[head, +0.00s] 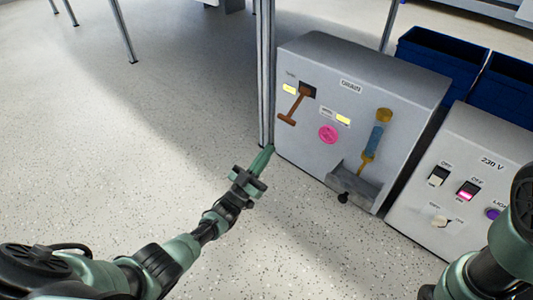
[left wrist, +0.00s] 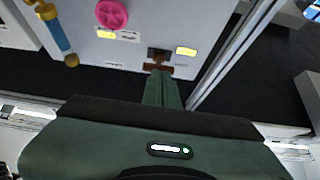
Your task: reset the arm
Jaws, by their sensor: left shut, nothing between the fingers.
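My left gripper (head: 262,160) is shut and empty, in front of the lower left corner of the grey DRAIN box and apart from the lever in the head view. Its shut fingers also show in the left wrist view (left wrist: 162,92), pointing toward the box. The brown T-shaped lever (head: 293,108) sits at the box's upper left; it also shows in the left wrist view (left wrist: 158,66). A pink round knob (head: 328,134) is right of it. In the head view part of my right arm shows at the lower right, but its gripper is out of view.
The DRAIN box (head: 310,80) also carries a blue and yellow cylinder (head: 376,138) above a small ledge. A 230 V switch box (head: 490,135) stands to its right. Blue bins (head: 440,55) are behind. A metal post (head: 265,70) rises beside the box. The floor at left is clear.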

